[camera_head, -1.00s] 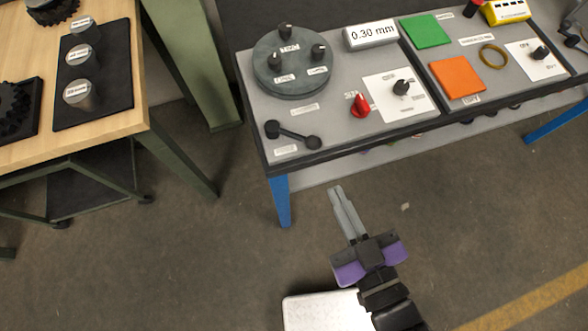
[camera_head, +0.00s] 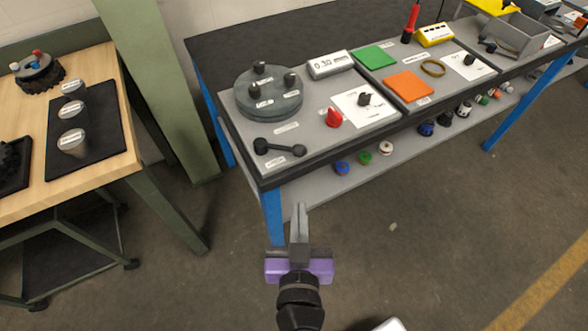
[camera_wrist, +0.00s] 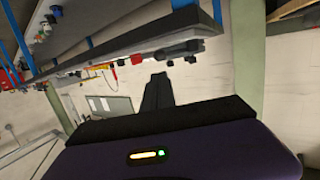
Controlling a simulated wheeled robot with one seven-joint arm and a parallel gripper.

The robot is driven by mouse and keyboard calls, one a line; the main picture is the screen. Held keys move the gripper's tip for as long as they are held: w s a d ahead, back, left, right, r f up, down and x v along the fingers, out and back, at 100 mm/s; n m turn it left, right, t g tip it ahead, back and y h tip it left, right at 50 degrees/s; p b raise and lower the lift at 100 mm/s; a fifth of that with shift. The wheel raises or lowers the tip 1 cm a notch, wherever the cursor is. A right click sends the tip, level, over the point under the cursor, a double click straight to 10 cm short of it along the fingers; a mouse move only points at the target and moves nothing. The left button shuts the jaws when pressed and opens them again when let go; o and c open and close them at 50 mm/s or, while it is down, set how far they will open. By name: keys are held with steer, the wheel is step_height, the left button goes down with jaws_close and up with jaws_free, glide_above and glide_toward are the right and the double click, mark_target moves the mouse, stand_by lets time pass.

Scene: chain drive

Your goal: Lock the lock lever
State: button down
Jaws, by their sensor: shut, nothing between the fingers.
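A black lever (camera_head: 280,147) with rounded ends lies at the front left corner of the grey panel on the blue-legged bench. A small label sits beside it, too small to read. A red knob (camera_head: 333,118) stands behind it to the right. I cannot tell for sure which is the lock lever. My gripper (camera_head: 299,208) is shut and empty, in front of the bench's front edge and apart from both. In the wrist view my fingers (camera_wrist: 158,80) point toward the bench, with the black lever (camera_wrist: 182,50) and red knob (camera_wrist: 137,59) beyond them.
The bench's dark front edge (camera_head: 350,146) and blue leg (camera_head: 272,215) are close ahead. A round grey plate with black knobs (camera_head: 268,95) stands behind the lever. A wooden table (camera_head: 110,165) and green post (camera_head: 160,90) are at the left. Floor at the right is clear.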

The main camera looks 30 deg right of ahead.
mark_target(305, 152)
steer(key=shift+w+d, duration=0.1)
stand_by(0.3)
steer(key=p+x, duration=0.4)
steer(key=x, duration=0.9)
steer(key=shift+w+d+f, duration=0.15)
steer(key=shift+w, duration=0.15)
steer(key=shift+d, duration=0.15)
steer(key=shift+w+d+n+t+y, duration=0.15)
steer(key=shift+d+n+t+y, duration=0.15)
steer(key=shift+y, duration=0.2)
steer(key=shift+w+d+n+t+y+p, duration=0.15)
steer(key=shift+w+d+n+t+y, duration=0.15)
steer(key=shift+d+n+y, duration=0.3)
steer(key=shift+w+d+n+t+y+p, duration=0.25)
steer(key=shift+w+n+y, duration=0.2)
steer(key=shift+y, duration=0.35)
steer(key=shift+w+d+b, duration=0.4)
steer(key=shift+w+d, duration=0.35)
steer(key=shift+d, duration=0.05)
steer(key=shift+w+d+b, duration=0.2)
steer(key=shift+w+d, duration=0.15)
steer(key=shift+w, duration=0.25)
steer(key=shift+w+d+b, duration=0.2)
steer(key=shift+w+d, duration=0.15)
steer(key=shift+w, duration=0.4)
steer(key=shift+w+d+r, duration=0.15)
steer(key=shift+d+r, duration=0.05)
steer(key=shift+r, duration=0.05)
